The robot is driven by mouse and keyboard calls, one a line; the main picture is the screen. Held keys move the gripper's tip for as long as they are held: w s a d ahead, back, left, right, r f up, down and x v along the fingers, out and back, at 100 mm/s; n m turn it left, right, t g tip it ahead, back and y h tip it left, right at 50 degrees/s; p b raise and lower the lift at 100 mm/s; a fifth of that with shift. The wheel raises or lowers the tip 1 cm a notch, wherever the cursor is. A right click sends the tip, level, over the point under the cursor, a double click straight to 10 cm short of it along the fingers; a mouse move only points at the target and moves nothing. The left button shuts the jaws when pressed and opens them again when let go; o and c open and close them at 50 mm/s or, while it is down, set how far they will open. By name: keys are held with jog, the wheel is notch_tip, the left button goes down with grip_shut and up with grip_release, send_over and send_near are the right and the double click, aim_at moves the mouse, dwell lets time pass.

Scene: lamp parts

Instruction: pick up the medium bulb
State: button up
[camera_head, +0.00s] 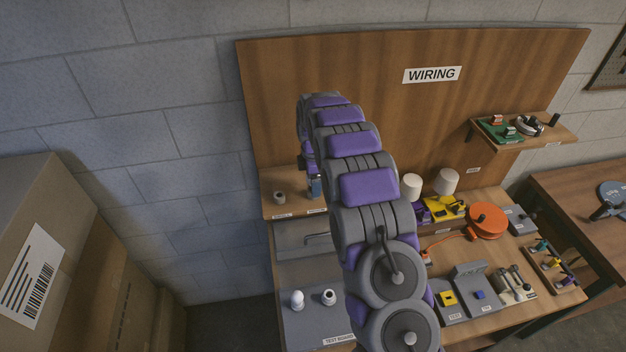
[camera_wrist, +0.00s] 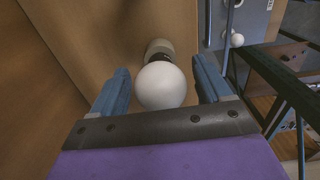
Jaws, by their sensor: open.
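In the wrist view, a round white bulb (camera_wrist: 161,86) with a dark collar lies between the two blue fingers of my gripper (camera_wrist: 160,90). Clear gaps show on both sides of it, so the gripper is open and not gripping it. A pale round base or holder (camera_wrist: 159,47) shows just beyond the bulb. I take this bulb as the medium one, but its label is not readable. In the head view, my gripper (camera_head: 314,187) is over the left wooden shelf, and my arm hides the bulb there.
A small holder (camera_head: 279,197) stands on the shelf's left end. A white bulb (camera_head: 297,299) and a socket-like piece (camera_head: 328,297) stand on the grey board below. The wooden back panel (camera_head: 270,100) rises close behind. White cylinders (camera_head: 411,187) and an orange reel (camera_head: 487,220) are to the right.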

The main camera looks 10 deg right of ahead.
jog(key=shift+f, duration=0.75)
jog(key=c, duration=0.9)
jog(key=shift+r, duration=0.1)
jog(key=shift+c, duration=0.3)
